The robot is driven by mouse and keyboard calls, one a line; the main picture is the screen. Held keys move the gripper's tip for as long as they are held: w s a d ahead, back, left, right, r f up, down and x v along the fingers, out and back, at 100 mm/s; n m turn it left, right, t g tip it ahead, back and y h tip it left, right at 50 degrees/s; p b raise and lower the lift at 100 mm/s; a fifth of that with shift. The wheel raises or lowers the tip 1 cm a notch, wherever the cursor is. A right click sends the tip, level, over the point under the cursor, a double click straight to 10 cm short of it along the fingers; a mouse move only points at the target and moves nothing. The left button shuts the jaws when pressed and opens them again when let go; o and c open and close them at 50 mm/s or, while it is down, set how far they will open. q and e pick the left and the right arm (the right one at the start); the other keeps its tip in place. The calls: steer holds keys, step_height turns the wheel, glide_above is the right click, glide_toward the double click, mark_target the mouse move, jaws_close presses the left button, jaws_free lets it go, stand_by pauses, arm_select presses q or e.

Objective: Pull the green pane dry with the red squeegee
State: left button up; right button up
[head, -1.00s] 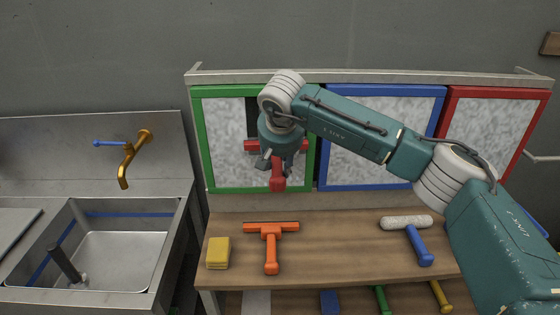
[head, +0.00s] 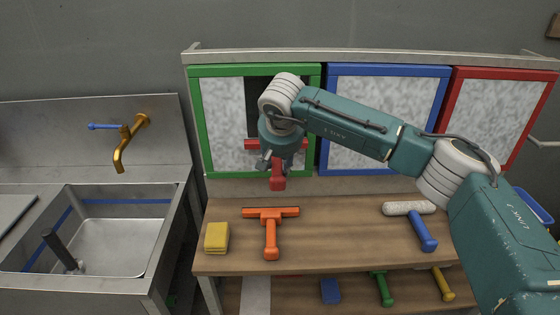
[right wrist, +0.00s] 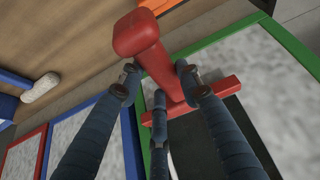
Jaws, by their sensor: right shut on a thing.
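The red squeegee (head: 278,181) is in my right gripper (head: 276,162), with its handle pointing down and its crossbar against or very near the lower part of the green-framed pane (head: 222,108). Contact cannot be told for certain. A dark clear strip runs down the pane above the crossbar, partly behind my arm; mottled grey covers the glass beside it. In the right wrist view the fingers (right wrist: 160,82) are closed around the handle of the red squeegee (right wrist: 152,55), and the dark strip shows beyond the crossbar. My left gripper is not in view.
A blue-framed pane (head: 345,100) and red-framed pane (head: 500,120) stand to the right. The bench (head: 335,235) below holds a yellow sponge (head: 216,237), an orange squeegee (head: 271,232) and a blue-handled roller (head: 421,228). A sink (head: 115,245) is at left.

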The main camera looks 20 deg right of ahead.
step_height(320, 180, down, 10)
steer(key=b, duration=0.6)
stand_by(0.6)
steer(key=shift+r, duration=0.1)
steer(key=s+a+b, duration=0.1)
steer(key=s, duration=0.5)
steer(key=shift+s+a, duration=0.3)
steer(key=shift+s, duration=0.05)
